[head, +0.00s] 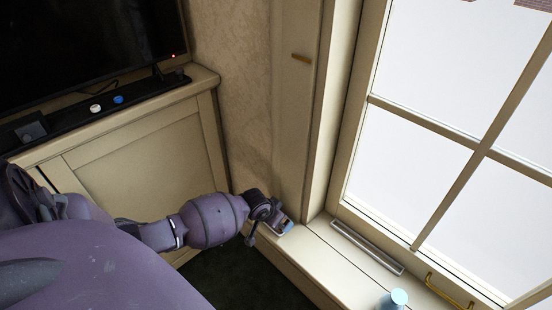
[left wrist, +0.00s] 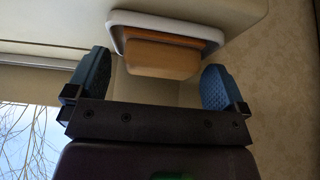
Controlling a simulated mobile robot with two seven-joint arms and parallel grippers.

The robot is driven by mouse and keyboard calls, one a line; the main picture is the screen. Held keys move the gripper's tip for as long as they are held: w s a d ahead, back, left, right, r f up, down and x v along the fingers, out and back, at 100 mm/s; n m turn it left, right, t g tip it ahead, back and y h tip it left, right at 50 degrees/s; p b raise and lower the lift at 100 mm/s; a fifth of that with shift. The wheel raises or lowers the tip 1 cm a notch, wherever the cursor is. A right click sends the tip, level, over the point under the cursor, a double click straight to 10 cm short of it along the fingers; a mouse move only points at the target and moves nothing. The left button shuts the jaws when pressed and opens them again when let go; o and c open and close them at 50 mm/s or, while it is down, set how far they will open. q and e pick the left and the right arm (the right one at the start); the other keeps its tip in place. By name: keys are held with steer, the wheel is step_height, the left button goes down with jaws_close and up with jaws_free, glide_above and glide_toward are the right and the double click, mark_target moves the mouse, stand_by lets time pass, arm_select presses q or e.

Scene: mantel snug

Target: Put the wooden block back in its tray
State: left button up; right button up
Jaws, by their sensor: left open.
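In the left wrist view, the tan wooden block (left wrist: 158,61) lies against an orange layer inside a tray with a white rim (left wrist: 121,21). The block looks to be within the tray's outline, though I cannot tell how deep it sits. My left gripper (left wrist: 154,72) is open, one blue finger on each side of the block with a visible gap to both. In the head view, my left gripper (head: 269,222) is at the corner end of the window sill, over the tray, and mostly hides the tray and block. My right gripper is not in view.
The cream window sill (head: 325,262) carries a grey vent (head: 367,246) and a light blue cup-like object (head: 394,298). A yellow handle (head: 449,289) is on the window. At left, a cabinet (head: 140,140) bears a dark screen. The wall stands close to my gripper.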

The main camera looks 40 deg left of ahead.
arm_select(q)
steer(key=p+v, duration=0.1)
steer(key=v, duration=0.3)
steer(key=p+v, duration=0.1)
steer(key=v, duration=0.1)
steer(key=shift+w+r+p, duration=0.25)
steer(key=shift+p, duration=0.05)
steer(key=v, duration=0.2)
steer(key=p+v, duration=0.1)
steer(key=v, duration=0.1)
steer(key=shift+s+p, duration=0.3)
steer(key=shift+s, duration=0.15)
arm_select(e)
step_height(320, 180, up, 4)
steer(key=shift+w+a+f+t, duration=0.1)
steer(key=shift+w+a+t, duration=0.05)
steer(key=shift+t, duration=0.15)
